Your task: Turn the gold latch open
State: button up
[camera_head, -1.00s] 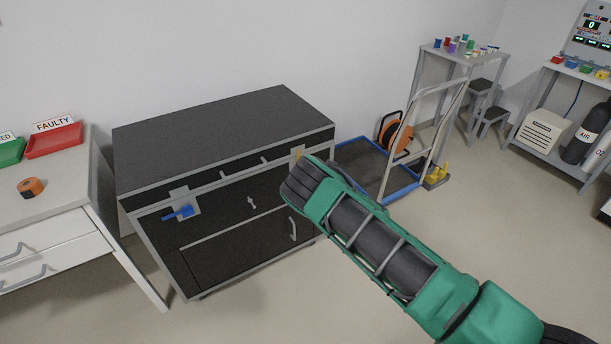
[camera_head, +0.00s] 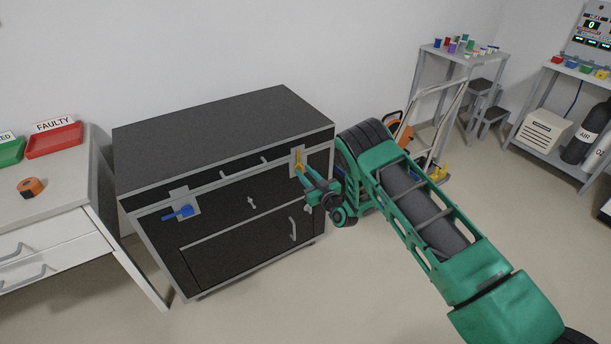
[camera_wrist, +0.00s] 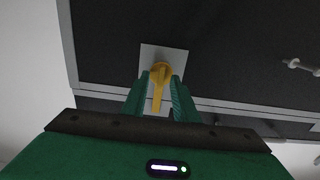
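The gold latch (camera_head: 299,158) is on a pale plate at the right end of the dark chest's front. In the wrist view the gold latch (camera_wrist: 159,72) has a round pivot and a narrow lever that crosses the seam strip. My gripper (camera_head: 303,176) is at the latch, reaching in from the right. In the wrist view my gripper's fingers (camera_wrist: 160,88) stand on both sides of the lever, with gaps showing between them and it. The fingers look open. Whether either finger touches the latch is hard to tell.
A blue latch (camera_head: 181,212) is on the chest's left front. A small T-shaped handle (camera_head: 251,203) sits between the latches, and a grey pull handle (camera_head: 293,228) is low on the right. A hand truck (camera_head: 437,110) stands behind my arm. The floor in front is clear.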

grip_shut()
jog(key=shift+d, duration=0.1)
dwell(1.3)
